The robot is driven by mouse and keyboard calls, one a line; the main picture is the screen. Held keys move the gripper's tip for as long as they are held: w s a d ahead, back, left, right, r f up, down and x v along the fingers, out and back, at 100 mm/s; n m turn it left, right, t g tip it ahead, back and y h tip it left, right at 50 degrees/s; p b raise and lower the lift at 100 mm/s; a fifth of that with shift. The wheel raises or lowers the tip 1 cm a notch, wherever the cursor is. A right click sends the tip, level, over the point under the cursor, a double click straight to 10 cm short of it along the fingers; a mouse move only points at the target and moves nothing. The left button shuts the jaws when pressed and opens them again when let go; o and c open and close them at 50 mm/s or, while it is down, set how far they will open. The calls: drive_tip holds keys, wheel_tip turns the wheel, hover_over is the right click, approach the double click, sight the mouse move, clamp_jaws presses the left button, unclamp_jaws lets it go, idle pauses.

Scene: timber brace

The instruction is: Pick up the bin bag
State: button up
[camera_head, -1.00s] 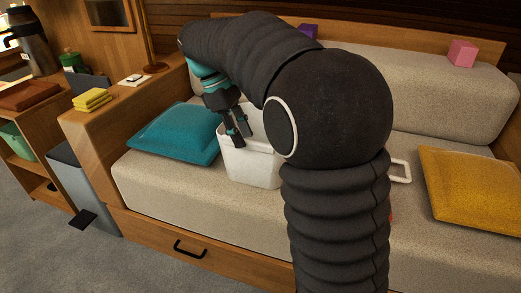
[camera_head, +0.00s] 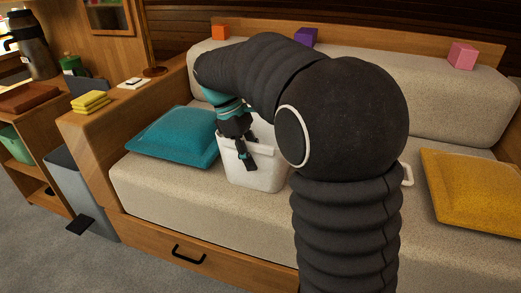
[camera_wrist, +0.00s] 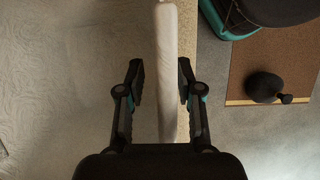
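A white tub (camera_head: 250,172) with a pale handle at its right stands on the sofa seat, partly behind my arm. My gripper (camera_head: 246,160) points down at the tub's near left rim. In the wrist view my gripper (camera_wrist: 160,85) is open, with one finger on each side of a pale upright strip (camera_wrist: 168,60), which looks like the tub's wall seen from above. No grip on it shows. A pale wrinkled surface (camera_wrist: 70,70) fills the left of that view; I cannot tell whether it is the bin bag. No bag can be made out for certain in the head view.
A teal cushion (camera_head: 172,137) lies left of the tub, a yellow cushion (camera_head: 470,187) right. A grey pedal bin (camera_head: 82,195) stands on the floor left. Yellow cloths (camera_head: 90,100) lie on the armrest.

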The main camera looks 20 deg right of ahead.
drive_tip(key=shift+f, duration=0.25)
idle(0.4)
drive_tip(key=shift+c, duration=0.3)
clamp_jaws()
